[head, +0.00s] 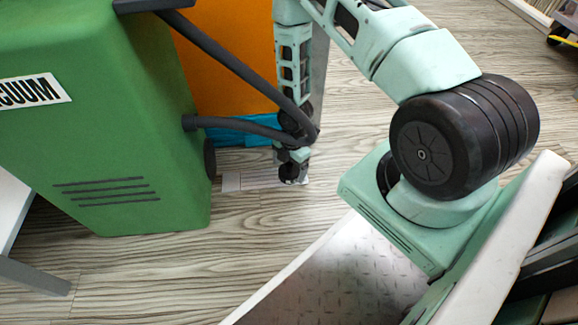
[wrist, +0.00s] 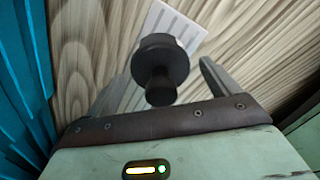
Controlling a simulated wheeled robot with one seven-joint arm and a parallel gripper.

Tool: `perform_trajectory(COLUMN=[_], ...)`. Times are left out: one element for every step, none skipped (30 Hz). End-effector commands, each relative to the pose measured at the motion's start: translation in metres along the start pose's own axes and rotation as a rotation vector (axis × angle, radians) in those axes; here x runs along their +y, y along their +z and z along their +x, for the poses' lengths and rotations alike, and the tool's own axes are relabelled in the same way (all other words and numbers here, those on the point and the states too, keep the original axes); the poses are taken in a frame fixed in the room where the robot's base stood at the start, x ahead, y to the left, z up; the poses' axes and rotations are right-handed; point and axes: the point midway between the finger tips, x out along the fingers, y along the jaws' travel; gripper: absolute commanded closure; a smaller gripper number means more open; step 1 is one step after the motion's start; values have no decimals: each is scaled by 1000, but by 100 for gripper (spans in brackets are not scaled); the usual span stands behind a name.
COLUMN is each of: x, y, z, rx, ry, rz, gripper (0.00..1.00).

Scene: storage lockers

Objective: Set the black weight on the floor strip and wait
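The black weight (wrist: 160,62), a dark round disc with a narrower knob, shows in the wrist view between the spread fingers of my gripper (wrist: 165,85). Gaps show between the weight and both fingers. The pale floor strip (wrist: 178,24) with grey bars lies behind and partly under the weight in that view; exact contact is hard to tell. In the head view, my gripper (head: 292,158) points down at the floor, with the dark weight (head: 289,172) just below it at the right part of the strip (head: 240,182).
A green vacuum machine (head: 110,120) stands close on the left, its dark hose (head: 235,122) crossing in front of my arm. An orange panel (head: 235,60) and a blue item (head: 230,131) stand behind. Wood-patterned floor (head: 400,25) is open at the upper right.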

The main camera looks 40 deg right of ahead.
Motion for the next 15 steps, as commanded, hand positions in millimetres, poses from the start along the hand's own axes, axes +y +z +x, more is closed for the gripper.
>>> perform_trajectory(x=[0,0,0,-1,-1,-1,-1,-1,-1,-1,0,0,0,0,0], y=[0,0,0,0,0,0,0,0,0,0,0,0,0,0,-1], z=[0,0,0,1,1,0,-1,-3,-7,-11,-16,-23,-29,-36,-45], rx=[0,0,0,0,0,0,0,0,0,0,0,0,0,0,0], ry=[0,-1,-1,-2,-2,-2,-2,-2,-1,-1,-1,0,0,1,1], rz=[0,0,0,0,0,1,1,1,1,1,2,2,2,2,1], gripper=[12,12,12,12,12,12,12,12,12,12,12,12,12,12,12])
